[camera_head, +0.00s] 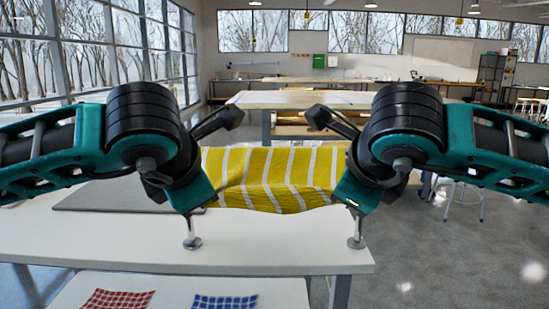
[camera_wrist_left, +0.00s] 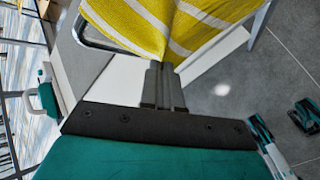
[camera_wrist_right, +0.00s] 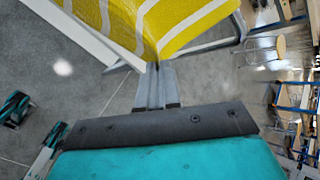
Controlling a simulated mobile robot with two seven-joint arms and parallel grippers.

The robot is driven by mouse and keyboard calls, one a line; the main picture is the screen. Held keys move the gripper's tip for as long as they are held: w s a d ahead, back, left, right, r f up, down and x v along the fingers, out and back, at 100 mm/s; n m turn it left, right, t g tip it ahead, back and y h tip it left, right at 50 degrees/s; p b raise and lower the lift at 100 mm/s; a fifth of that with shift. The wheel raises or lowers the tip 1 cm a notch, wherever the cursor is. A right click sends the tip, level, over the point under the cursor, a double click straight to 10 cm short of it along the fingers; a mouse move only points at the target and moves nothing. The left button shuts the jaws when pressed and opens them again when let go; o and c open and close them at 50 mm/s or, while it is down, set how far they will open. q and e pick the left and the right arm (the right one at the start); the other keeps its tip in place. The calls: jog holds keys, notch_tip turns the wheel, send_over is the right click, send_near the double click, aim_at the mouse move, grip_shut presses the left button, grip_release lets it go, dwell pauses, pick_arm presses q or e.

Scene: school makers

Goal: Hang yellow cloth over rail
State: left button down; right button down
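The yellow cloth (camera_head: 270,175) with white stripes is stretched between my two grippers above the white table, sagging slightly in the middle. My left gripper (camera_wrist_left: 165,70) is shut on one corner of it, and my right gripper (camera_wrist_right: 155,70) on another. In the head view my arms hide both sets of fingertips. The metal rail (camera_head: 191,240) shows there only as two short posts with round feet below the grippers; its bar is hidden behind the cloth and arms. A curved metal tube of it shows beside the cloth in the left wrist view (camera_wrist_left: 88,37). I cannot tell whether cloth and rail touch.
The white table (camera_head: 270,252) carries a grey mat (camera_head: 120,196) at left. A red checked cloth (camera_head: 118,300) and a blue checked cloth (camera_head: 224,302) lie at the front. A stool (camera_head: 466,200) stands on open floor at right. Another table (camera_head: 300,99) is behind.

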pick_arm(q)
jog(key=c, duration=1.8)
grip_release()
jog(key=shift+a, duration=0.2)
pick_arm(e)
jog(key=c, duration=1.8)
grip_release()
jog(key=shift+d, duration=0.25)
pick_arm(q)
jog(key=o, duration=0.7)
jog(key=shift+d, duration=0.15)
pick_arm(e)
jog(key=o, duration=0.7)
jog(key=shift+a, duration=0.2)
pick_arm(q)
jog(key=shift+s, duration=0.1)
pick_arm(e)
jog(key=shift+s, duration=0.1)
